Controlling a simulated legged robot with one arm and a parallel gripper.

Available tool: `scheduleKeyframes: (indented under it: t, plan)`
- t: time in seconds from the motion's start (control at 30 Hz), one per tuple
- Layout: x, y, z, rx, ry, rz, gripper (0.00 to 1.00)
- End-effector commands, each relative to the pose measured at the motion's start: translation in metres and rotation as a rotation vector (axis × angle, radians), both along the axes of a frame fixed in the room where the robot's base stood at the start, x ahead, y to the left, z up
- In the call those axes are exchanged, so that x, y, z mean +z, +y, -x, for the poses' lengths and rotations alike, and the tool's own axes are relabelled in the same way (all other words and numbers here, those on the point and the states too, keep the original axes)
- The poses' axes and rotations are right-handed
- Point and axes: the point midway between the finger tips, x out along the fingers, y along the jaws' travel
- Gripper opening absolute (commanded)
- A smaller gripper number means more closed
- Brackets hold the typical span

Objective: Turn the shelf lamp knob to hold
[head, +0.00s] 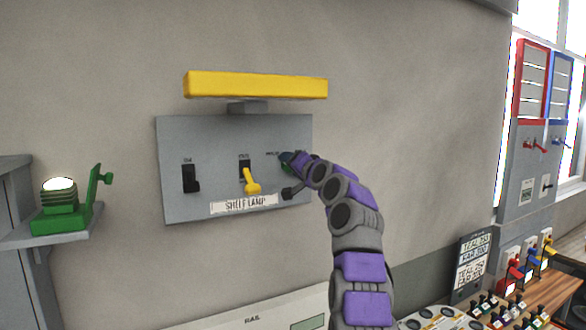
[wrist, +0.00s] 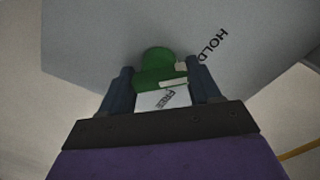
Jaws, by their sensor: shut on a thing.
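The knob (wrist: 155,68) is round and green with pale marks on its right side. My gripper (wrist: 161,68) is shut on it, one dark finger on each side. The word HOLD (wrist: 213,47) is printed on the grey panel right of the knob, and the word FREE (wrist: 168,97) shows below it between the fingers. I cannot tell surely which word the knob points to. In the head view my gripper (head: 288,160) is at the right side of the grey panel (head: 225,135) and hides most of the knob. The panel carries a SHELF LAMP label (head: 245,204).
A black switch (head: 190,178) and a yellow lever (head: 251,182) sit left of my gripper. A yellow bar (head: 255,86) juts above the panel. A green lamp (head: 62,205) stands on a left shelf.

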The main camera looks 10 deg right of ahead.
Motion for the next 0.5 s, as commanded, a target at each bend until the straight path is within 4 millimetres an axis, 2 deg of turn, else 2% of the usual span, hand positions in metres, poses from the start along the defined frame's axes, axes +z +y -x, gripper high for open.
scheduleKeyframes:
  t: [0.03, 0.5]
  plan:
    - [-0.0047, 0.0003, -0.0018, 0.001, 0.003, 0.018, 0.32]
    - [-0.0045, 0.0, -0.002, 0.0, -0.016, 0.076, 0.32]
